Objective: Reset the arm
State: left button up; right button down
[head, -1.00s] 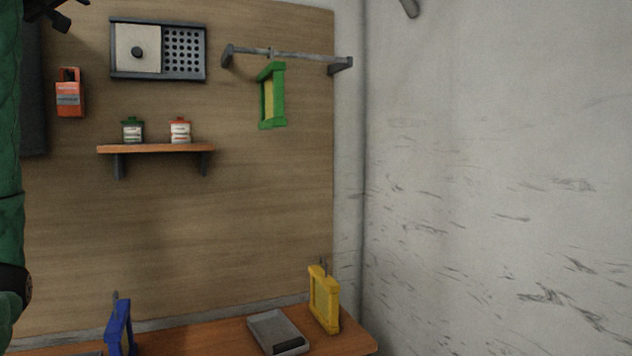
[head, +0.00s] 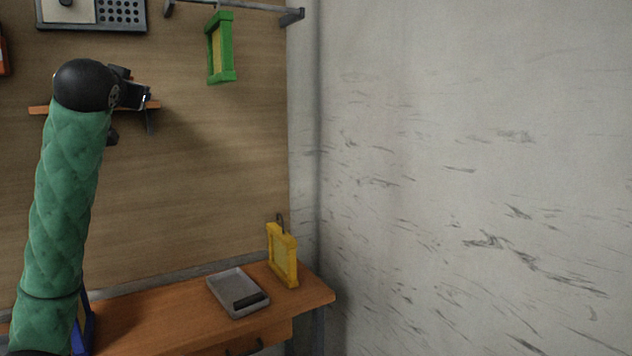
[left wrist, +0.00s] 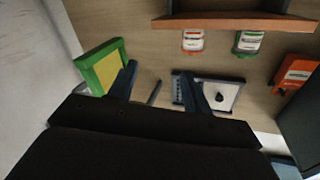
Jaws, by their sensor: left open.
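My left arm, in a green quilted sleeve, rises at the left of the head view. My left gripper (head: 135,95) is in front of the wall shelf there, partly hidden by the black wrist. In the left wrist view, which is upside down, my left gripper (left wrist: 160,85) has its two fingers apart with nothing held between them. The green frame with a yellow panel (left wrist: 105,65) is beyond the fingers there and hangs on the wall bar in the head view (head: 220,48). My right gripper is in neither view.
The wooden table (head: 165,310) carries a grey tray (head: 232,286), a yellow frame (head: 283,258) and a blue frame (head: 87,325) partly behind my arm. The shelf (left wrist: 235,22), two jars and an orange packet (left wrist: 295,75) are on the board. The right wall is bare.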

pick_arm(q)
jog(key=w+d+f+m+g+h, duration=0.1)
jog(key=d+f, duration=0.4)
jog(key=f, duration=0.9)
jog(key=d+f+m+g+h, duration=0.15)
jog(key=d+f, duration=0.25)
jog(key=f, duration=1)
jog(key=s+d+f+g+h, duration=0.15)
jog(key=s+d+f, duration=0.25)
jog(key=f, duration=0.8)
jog(key=s+d+f+g, duration=0.2)
jog(key=s+d+f, duration=0.15)
jog(key=f, duration=0.95)
jog(key=s+d+f+g+h, duration=0.1)
jog(key=s+d+f+g, duration=0.25)
jog(key=s+f, duration=1.1)
jog(key=s+d+f+g, duration=0.3)
jog(key=s+f+g, duration=0.1)
jog(key=s+f, duration=1.05)
jog(key=s+d+f+n+g, duration=0.1)
jog(key=s+f+g, duration=0.1)
jog(key=s+f, duration=0.6)
jog(key=s, duration=0.2)
jog(key=shift+s+h, duration=0.3)
jog(key=shift+s, duration=0.1)
jog(key=shift+d, duration=0.1)
